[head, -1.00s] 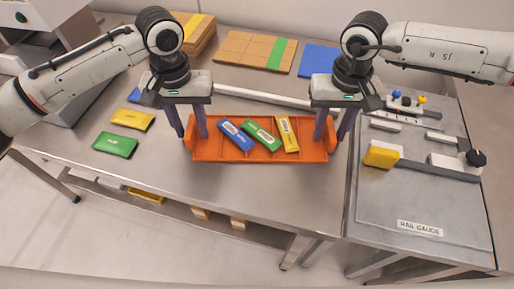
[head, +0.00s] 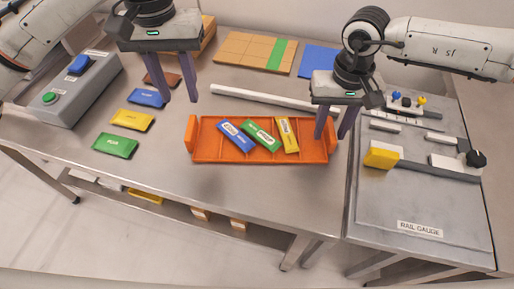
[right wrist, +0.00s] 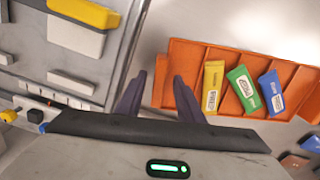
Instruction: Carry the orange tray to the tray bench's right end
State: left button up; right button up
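The orange tray (head: 215,150) lies flat on the steel bench (head: 250,185) towards its right side, with a blue, a green and a yellow packet leaning in its compartments. My right gripper (head: 332,137) is open, its fingers on either side of the tray's right end wall, with gaps showing. In the right wrist view, that orange end wall (right wrist: 160,82) stands between the two fingers. My left gripper (head: 176,92) is open and empty, raised above the bench to the left of the tray and apart from it.
A white bar (head: 270,98) lies behind the tray. Blue, yellow and green packets (head: 115,145) lie on the left, near a grey button box (head: 75,90). A rail gauge plate (head: 415,205) with blocks adjoins on the right. Bench space before the tray is clear.

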notch_tip(320, 180, up, 11)
dwell(0.3)
dwell(0.5)
